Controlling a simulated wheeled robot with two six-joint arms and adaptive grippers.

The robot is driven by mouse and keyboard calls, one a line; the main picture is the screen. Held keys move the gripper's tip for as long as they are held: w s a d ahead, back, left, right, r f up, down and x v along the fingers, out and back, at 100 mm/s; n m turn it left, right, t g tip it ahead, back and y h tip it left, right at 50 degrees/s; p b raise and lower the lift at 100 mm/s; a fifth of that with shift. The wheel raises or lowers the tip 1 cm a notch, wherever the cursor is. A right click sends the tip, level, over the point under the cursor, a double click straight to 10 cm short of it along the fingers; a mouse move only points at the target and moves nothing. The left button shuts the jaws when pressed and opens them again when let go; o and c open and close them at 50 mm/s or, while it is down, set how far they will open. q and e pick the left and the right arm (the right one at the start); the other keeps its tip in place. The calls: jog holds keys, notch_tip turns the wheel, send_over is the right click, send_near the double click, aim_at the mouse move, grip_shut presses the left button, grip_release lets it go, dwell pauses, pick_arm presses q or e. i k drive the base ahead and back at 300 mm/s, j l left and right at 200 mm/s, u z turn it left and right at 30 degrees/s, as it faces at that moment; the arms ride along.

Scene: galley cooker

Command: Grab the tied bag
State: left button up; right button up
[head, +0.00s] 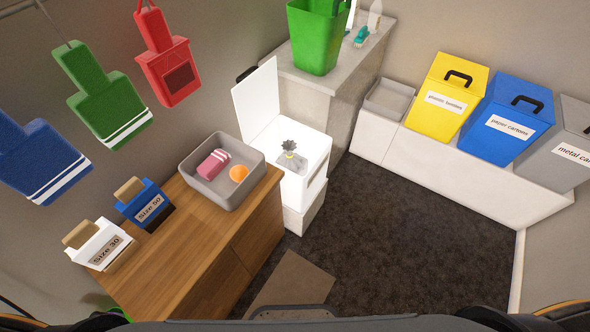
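A small tied bag (291,160) sits inside an open white bin (318,156) near the middle of the head view. Its gathered grey top points up and its lower part looks pale with a yellowish band. The bin's lid (257,104) stands raised at its back left side. Neither of my grippers shows; only dark parts of my own body edge the bottom of the picture.
A wooden cabinet (200,240) left of the bin carries a grey tray (247,191) with a pink striped item and orange ball, plus two size-labelled boxes. A green bin (315,38) stands on a counter behind. Dark floor (400,230) is clear at right.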

aim_at(294, 162)
jog(key=i+l+u, duration=0.15)
jog(key=u, duration=0.85)
jog(key=i+l+u, duration=0.15)
jog(key=l+u, duration=0.25)
jog(key=l, duration=0.6)
jog(key=l+u, duration=0.4)
jog(key=l, duration=0.9)
